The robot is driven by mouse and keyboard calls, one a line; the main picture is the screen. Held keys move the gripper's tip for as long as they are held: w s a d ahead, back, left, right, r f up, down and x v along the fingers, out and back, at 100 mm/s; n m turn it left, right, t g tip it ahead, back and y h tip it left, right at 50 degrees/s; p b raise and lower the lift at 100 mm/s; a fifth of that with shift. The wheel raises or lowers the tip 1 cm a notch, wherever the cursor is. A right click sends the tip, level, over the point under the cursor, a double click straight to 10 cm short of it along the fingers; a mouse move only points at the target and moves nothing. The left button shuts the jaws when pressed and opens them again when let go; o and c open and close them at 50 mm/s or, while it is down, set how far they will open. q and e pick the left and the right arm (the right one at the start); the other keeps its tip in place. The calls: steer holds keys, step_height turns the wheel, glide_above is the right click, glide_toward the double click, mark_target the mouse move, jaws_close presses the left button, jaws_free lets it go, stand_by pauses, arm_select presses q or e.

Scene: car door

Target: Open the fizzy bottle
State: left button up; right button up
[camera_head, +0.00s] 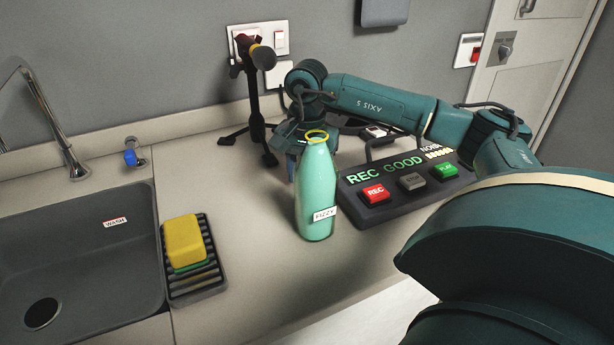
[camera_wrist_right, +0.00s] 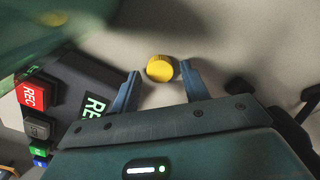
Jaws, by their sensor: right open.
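The fizzy bottle (camera_head: 316,195) stands upright on the counter, pale green with a FIZZY label. A yellow ring circles its top, and no cap can be made out on it. A blurred green shape at the upper left of the right wrist view (camera_wrist_right: 50,30) is likely the bottle. My right gripper (camera_head: 291,168) points down just behind the bottle, partly hidden by it. In the right wrist view its fingers (camera_wrist_right: 160,88) are spread. A round yellow cap (camera_wrist_right: 160,68) shows between the fingertips, with gaps visible; it seems to lie on the counter. My left gripper is out of view.
A control panel (camera_head: 410,185) with REC, grey and green buttons stands right of the bottle. A microphone on a black tripod (camera_head: 257,110) stands behind. A sponge (camera_head: 185,240) on a rack (camera_head: 195,290) and a sink (camera_head: 75,250) are left. Counter in front of the bottle is clear.

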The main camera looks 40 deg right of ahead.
step_height(320, 180, up, 11)
stand_by(0.3)
